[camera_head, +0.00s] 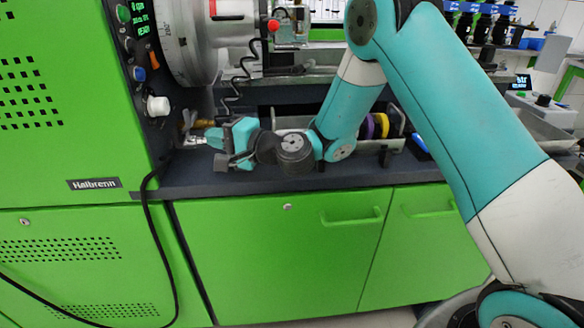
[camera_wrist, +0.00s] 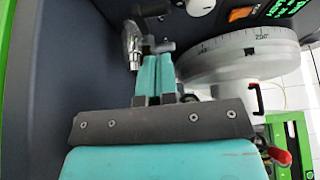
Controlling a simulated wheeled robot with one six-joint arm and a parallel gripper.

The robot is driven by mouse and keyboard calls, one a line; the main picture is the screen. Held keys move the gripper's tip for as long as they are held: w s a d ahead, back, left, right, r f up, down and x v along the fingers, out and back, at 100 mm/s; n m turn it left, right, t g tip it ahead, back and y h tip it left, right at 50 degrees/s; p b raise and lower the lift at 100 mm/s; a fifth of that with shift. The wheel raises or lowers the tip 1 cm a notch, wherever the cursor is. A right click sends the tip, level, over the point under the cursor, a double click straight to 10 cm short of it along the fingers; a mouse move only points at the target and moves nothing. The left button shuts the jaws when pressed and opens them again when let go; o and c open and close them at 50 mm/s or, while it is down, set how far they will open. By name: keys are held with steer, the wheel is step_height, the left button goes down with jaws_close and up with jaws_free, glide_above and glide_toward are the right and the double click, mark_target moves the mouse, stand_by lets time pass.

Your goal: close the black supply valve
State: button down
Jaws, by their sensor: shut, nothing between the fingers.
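My gripper (camera_head: 213,138) is at the bench's left end, pointing left toward the panel of the green machine. In the wrist view its two teal fingers (camera_wrist: 156,62) are side by side and shut, with nothing held. Just beyond the tips is a silver pipe fitting (camera_wrist: 133,45). A small dark part (camera_wrist: 160,46), which may be the black supply valve's handle, sits at the fingertips; I cannot tell whether they touch. In the head view the metal fitting (camera_head: 193,141) shows left of the fingers, but no black handle is clear. The valve's position cannot be read.
A large graduated dial housing (camera_wrist: 240,52) is close right of the fingers. A white knob (camera_head: 158,106) sits on the dark panel above the fitting. A black cable (camera_head: 148,200) hangs down the green front. A red ball knob (camera_head: 273,25) is above my gripper.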

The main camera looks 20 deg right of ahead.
steer(key=shift+s+a+b+v, duration=1)
steer(key=shift+b+v, duration=5.9)
steer(key=shift+v, duration=1.85)
steer(key=s+a+f+n+g+h, duration=0.2)
steer(key=s+a+f+n+g, duration=0.4)
steer(key=s+a+n+g, duration=0.35)
steer(key=s+d+f+n+g+h, duration=0.3)
steer(key=s+d+n+h, duration=0.35)
steer(key=s, duration=0.35)
step_height(320, 180, up, 26)
steer(key=p, duration=2.6)
steer(key=shift+s+d, duration=0.3)
steer(key=c, duration=1.8)
jaws_free()
steer(key=shift+r, duration=0.15)
steer(key=shift+c, duration=0.2)
